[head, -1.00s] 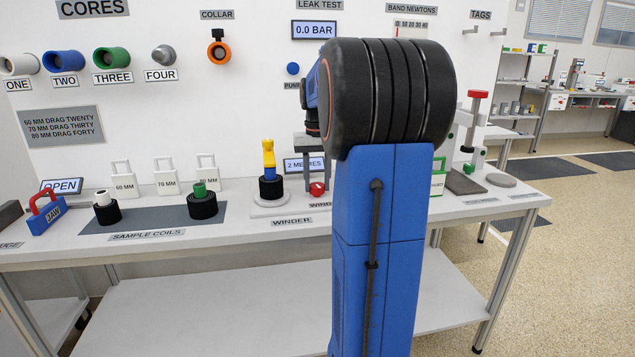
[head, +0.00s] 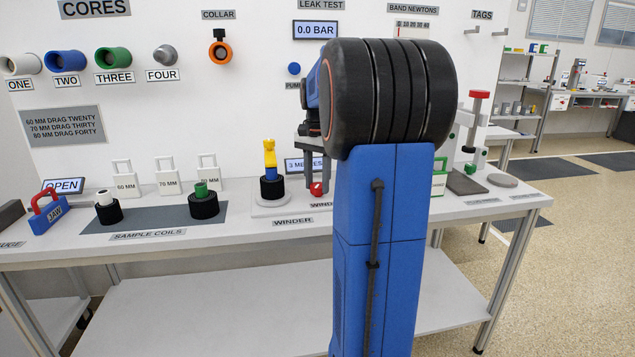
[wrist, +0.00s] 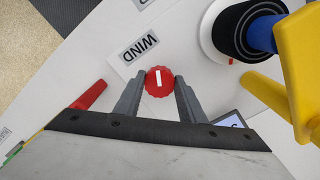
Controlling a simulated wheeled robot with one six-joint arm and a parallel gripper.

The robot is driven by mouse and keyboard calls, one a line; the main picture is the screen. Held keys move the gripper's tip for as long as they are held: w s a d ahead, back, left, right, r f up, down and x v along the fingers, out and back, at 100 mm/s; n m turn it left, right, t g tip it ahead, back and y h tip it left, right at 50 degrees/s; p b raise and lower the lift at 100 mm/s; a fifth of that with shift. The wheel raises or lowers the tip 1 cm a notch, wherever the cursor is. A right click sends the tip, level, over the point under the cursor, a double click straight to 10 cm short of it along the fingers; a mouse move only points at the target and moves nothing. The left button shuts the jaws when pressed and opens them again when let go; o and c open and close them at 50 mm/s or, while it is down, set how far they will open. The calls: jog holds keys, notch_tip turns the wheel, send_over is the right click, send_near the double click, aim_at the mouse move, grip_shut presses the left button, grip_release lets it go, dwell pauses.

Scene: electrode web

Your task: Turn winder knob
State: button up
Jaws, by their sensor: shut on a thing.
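The red winder knob (wrist: 153,92) has a ribbed rim and a white line on its face. It shows in the wrist view beside the WIND label (wrist: 139,48). My gripper (wrist: 160,84) is shut on the knob, one grey finger on each side. In the head view the knob (head: 316,189) sits at the front of the bench, with my gripper (head: 316,170) above it and partly behind my arm. The winder (head: 271,204) stands left of it, with a black coil (head: 272,188) on its round base and a yellow part (head: 269,150) on top.
A small metres display (head: 296,165) stands behind the knob, partly hidden by my gripper. Sample coils (head: 204,205) and white gauges (head: 167,184) are left of the winder. A red-handled press (head: 479,95) stands right of my arm. The bench front is clear.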

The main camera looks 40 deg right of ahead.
aim_at(317, 185)
dwell(0.5)
jog(key=o, duration=1)
jog(key=shift+o, duration=0.2)
notch_tip(317, 185, up, 17)
jog(key=shift+r, duration=0.2)
